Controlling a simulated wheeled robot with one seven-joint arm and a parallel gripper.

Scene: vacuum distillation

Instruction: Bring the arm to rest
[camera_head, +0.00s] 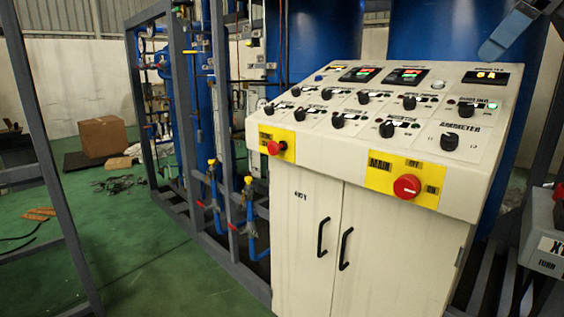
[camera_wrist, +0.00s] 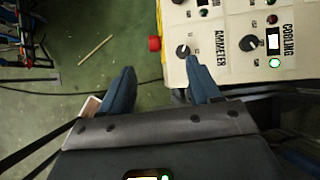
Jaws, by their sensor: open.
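My gripper (camera_head: 508,33) shows at the top right of the head view, raised above the right end of the control panel. In the wrist view my gripper (camera_wrist: 161,72) has two dark blue fingers spread well apart, with nothing between them. Part of it is cut off by the frame edge in the head view. The white control panel (camera_head: 310,105) has several black knobs, lit displays and red buttons. In the wrist view, the right fingertip overlaps the panel's edge below the ammeter knob (camera_wrist: 183,50); I cannot tell the exact gap, and no contact is seen.
A red emergency button (camera_head: 407,186) sticks out from the panel front. A metal frame with blue pipes (camera_head: 205,150) stands left of the cabinet. Two large blue tanks (camera_head: 415,35) stand behind it. A cardboard box (camera_head: 102,136) is far left. Green floor (camera_head: 150,260) lies open at front left.

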